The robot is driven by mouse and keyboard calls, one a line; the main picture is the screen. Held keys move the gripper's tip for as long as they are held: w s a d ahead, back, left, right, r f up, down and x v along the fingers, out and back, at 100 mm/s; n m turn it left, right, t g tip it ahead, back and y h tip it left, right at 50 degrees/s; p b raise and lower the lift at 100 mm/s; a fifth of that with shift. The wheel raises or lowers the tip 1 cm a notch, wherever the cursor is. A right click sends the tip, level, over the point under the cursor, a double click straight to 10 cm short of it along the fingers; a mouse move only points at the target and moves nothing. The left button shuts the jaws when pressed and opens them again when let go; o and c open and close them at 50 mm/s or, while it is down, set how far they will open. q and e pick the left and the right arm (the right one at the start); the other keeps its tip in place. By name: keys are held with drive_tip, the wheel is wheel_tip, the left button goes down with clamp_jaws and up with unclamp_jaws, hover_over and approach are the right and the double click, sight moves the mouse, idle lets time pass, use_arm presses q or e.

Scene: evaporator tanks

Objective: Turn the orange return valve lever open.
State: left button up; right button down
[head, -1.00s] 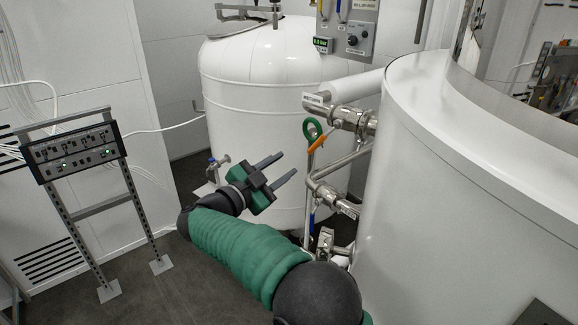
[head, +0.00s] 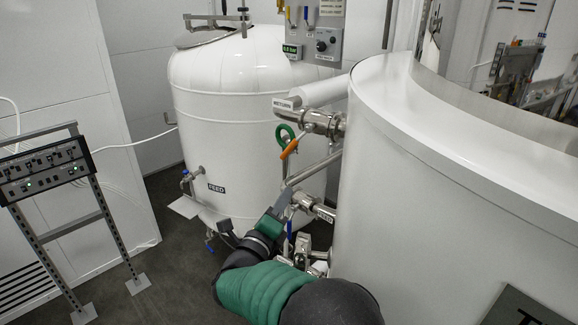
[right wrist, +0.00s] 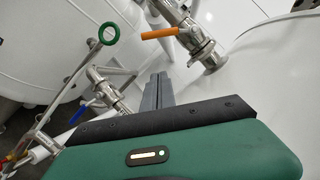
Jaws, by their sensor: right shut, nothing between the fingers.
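In the right wrist view the orange lever (right wrist: 159,33) lies nearly level at the valve body (right wrist: 200,45). My right gripper (head: 283,202) is below the lever, apart from it. In the wrist view its fingers (right wrist: 158,86) are together and empty, pointing toward the pipework below the lever. My left gripper is not in view.
A green ring handle (head: 285,132) is just left of the lever. A lower valve has a blue lever (right wrist: 92,103). The white FEED tank (head: 235,120) stands behind, and a large white tank (head: 420,190) closes the right side. A control rack (head: 45,170) stands left.

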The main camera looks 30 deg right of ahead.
sight(295, 143)
drive_tip(key=w+d+r+p, duration=0.3)
drive_tip(key=w+d+p, duration=0.2)
drive_tip(key=w+p, duration=0.3)
drive_tip(key=shift+w+d+r+m, duration=0.3)
drive_tip(key=shift+w+d, duration=0.1)
drive_tip(key=shift+w, duration=0.2)
